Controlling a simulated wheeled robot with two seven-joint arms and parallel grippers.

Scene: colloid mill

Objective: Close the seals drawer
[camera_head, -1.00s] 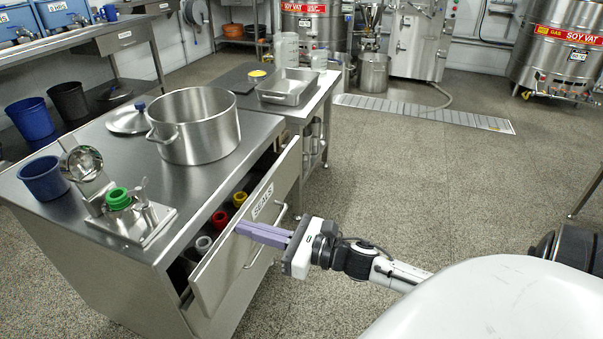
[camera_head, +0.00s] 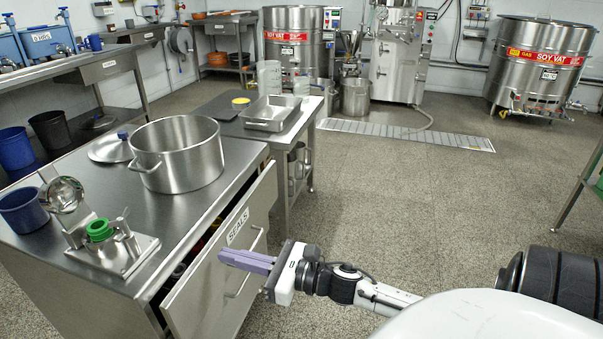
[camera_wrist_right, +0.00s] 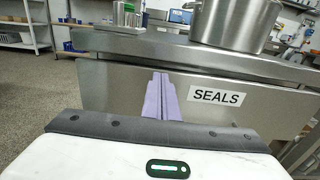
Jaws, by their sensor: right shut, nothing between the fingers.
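The seals drawer (camera_head: 205,296) is in the right side of the steel cabinet and stands partly open; a gap shows behind its front panel. Its white SEALS label (camera_head: 238,226) and bar handle (camera_head: 246,268) face right. In the wrist view, the drawer front (camera_wrist_right: 265,110) fills the middle, label right of my fingers. My right gripper (camera_head: 222,257) is shut and empty, its purple fingers pointing at the drawer front just below the label. The fingers (camera_wrist_right: 158,80) seem to touch the panel, but I cannot be sure. My left gripper is not in view.
A large steel pot (camera_head: 180,160), a lid (camera_head: 112,150), a blue cup (camera_head: 22,210) and a fixture with a green ring (camera_head: 100,230) stand on the cabinet top. A side table (camera_head: 312,104) with a tray adjoins behind.

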